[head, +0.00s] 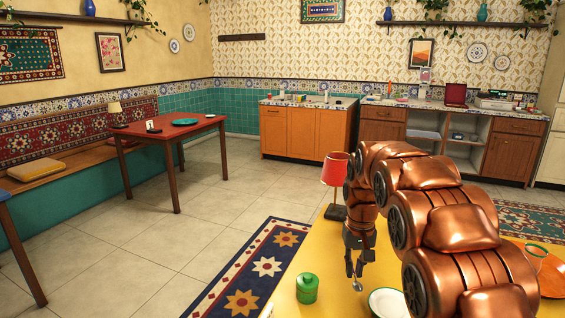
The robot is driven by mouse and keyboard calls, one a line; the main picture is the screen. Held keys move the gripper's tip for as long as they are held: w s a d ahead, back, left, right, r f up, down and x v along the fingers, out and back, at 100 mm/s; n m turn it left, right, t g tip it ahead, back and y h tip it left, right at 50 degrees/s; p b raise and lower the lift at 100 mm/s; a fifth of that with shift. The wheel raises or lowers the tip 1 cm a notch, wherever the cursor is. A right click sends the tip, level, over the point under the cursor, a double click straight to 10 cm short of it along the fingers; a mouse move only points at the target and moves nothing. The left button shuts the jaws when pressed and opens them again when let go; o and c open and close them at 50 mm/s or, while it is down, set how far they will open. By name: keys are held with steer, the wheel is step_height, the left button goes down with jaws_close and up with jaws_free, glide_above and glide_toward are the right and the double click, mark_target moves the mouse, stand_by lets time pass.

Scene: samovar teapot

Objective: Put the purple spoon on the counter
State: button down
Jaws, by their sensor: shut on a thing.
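My gripper (354,272) points down above the yellow table (318,262), shut on a small spoon-like thing (358,287). Its visible end looks greyish and hangs just below the fingertips; it is too small to tell whether it is purple, and the rest is hidden by the fingers. The tiled counter (433,102) runs along the back wall on the right, over wooden cabinets. A second tiled counter (290,101) tops the orange cabinet in the middle back. Both stand far across the room from my gripper.
On the yellow table stand a green jar (307,288), a white bowl (388,303) and a red-shaded lamp (335,170). A red table (198,124) with a teal plate stands at left. A patterned rug (266,266) lies on open tiled floor (150,240).

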mark_target(354, 280)
steer(key=shift+w+a+r+p, duration=0.15)
steer(key=shift+a+r+p, duration=0.1)
steer(key=shift+p, duration=0.1)
steer(key=shift+r+p, duration=0.15)
steer(key=shift+p, duration=0.5)
steer(key=shift+p, duration=0.3)
steer(key=r+p, duration=0.1)
steer(key=p, duration=0.2)
steer(key=s+r+p, duration=0.1)
steer(key=p, duration=0.3)
steer(key=shift+r, duration=0.3)
steer(key=s+r+p, duration=0.1)
steer(key=p, duration=0.4)
steer(key=shift+s+r+p, duration=0.1)
steer(key=shift+r+p, duration=0.05)
steer(key=shift+p, duration=0.2)
steer(key=shift+s+p, duration=0.2)
steer(key=shift+p, duration=0.45)
steer(key=shift+s, duration=0.1)
